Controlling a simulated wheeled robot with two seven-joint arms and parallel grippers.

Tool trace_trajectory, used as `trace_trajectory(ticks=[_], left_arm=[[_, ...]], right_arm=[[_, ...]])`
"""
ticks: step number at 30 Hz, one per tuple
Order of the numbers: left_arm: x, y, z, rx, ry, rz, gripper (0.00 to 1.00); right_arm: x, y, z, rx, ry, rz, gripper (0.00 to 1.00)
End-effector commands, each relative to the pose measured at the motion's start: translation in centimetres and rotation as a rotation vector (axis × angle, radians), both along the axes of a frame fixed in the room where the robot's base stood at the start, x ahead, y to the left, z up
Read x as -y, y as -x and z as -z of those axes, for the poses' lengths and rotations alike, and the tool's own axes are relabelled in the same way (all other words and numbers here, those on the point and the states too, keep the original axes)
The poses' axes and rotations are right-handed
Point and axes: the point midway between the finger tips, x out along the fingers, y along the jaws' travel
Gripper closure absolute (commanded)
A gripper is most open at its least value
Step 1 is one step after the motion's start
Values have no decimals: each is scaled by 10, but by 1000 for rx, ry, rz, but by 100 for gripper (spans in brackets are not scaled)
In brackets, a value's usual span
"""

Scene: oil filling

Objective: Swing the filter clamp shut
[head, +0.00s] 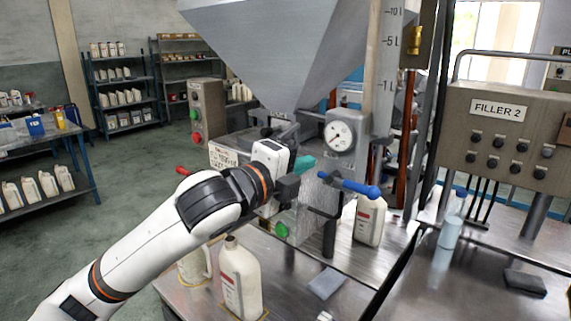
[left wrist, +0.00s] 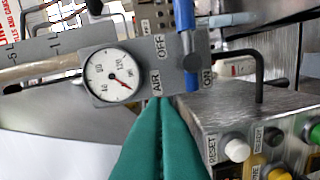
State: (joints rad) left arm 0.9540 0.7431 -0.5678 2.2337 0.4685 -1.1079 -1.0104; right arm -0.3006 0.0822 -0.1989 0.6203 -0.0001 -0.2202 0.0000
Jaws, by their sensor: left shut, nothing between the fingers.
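I cannot pick out the filter clamp for certain in either view. My left gripper (head: 305,164) is in front of the filling machine, below the hopper. Its green fingers (left wrist: 160,135) are together in the left wrist view, with nothing between them. The fingertips are close to the AIR panel with the round gauge (head: 339,135), which also shows in the left wrist view (left wrist: 120,76). A blue-handled lever (head: 348,185) is just right of the fingertips in the head view. My arm and gripper hide part of the machine front. My right gripper is out of view.
A grey hopper (head: 265,45) hangs above. A white bottle (head: 240,278) stands at the front, and another bottle (head: 369,219) stands on the metal deck. A black bent rod (head: 329,236) and a green button (head: 281,230) are below the gripper. The FILLER 2 box (head: 505,135) is at right.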

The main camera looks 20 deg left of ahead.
Motion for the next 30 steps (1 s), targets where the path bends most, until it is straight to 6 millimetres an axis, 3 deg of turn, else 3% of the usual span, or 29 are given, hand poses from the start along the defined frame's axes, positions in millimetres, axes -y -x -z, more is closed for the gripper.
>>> trace_trajectory(ticks=[5, 6, 9, 15, 30], left_arm=[[14, -36, 0, -3, 3, 0, 100], [8, -39, -1, -2, 0, -5, 100], [-9, -37, -3, -2, -2, -5, 100], [-25, -37, -5, -1, 0, -2, 100], [-27, -35, -5, -1, 0, 3, 100]], right_arm=[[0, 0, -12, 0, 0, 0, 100], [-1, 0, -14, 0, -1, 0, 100], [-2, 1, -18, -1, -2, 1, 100], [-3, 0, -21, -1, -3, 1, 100], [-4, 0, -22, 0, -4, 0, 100]])
